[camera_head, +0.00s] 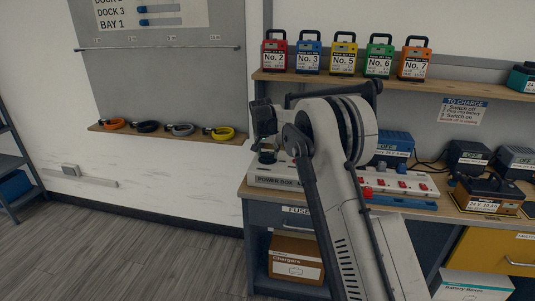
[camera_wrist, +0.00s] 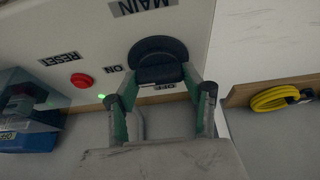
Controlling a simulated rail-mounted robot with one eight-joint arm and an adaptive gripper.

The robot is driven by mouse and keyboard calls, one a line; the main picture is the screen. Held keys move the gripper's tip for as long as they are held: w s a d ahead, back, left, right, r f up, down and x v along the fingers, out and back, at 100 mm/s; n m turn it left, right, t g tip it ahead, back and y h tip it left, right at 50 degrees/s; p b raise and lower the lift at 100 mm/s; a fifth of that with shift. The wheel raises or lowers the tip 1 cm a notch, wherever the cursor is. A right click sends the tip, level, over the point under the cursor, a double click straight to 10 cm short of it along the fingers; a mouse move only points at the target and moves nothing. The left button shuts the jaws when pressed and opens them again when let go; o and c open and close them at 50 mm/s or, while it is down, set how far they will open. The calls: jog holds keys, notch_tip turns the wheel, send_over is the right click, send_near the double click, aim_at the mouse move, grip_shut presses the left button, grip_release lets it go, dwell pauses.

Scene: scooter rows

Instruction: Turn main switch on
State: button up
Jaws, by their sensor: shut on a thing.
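The main switch (camera_wrist: 157,62) is a dark round knob on a pale panel in the wrist view, under an upside-down MAIN label. An ON label (camera_wrist: 114,69) is to its left and an OFF label (camera_wrist: 158,87) is just below it in the picture. My gripper (camera_wrist: 163,92) has its two green-padded fingers on either side of the knob's lower part, shut on it. In the head view my gripper (camera_head: 266,150) is at the power box (camera_head: 275,179) on the counter; the arm hides much of that box and the switch.
A green light (camera_wrist: 101,96) glows beside a red RESET button (camera_wrist: 81,80). A power strip with red switches (camera_head: 405,184) and blue chargers (camera_head: 394,146) stand right of my arm. Numbered lock-shaped packs (camera_head: 343,57) line the shelf above. Coiled cables (camera_head: 180,129) lie on the left ledge.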

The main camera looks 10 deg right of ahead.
dwell(0.3)
jog(key=o, duration=1.1)
jog(key=v, duration=1.2)
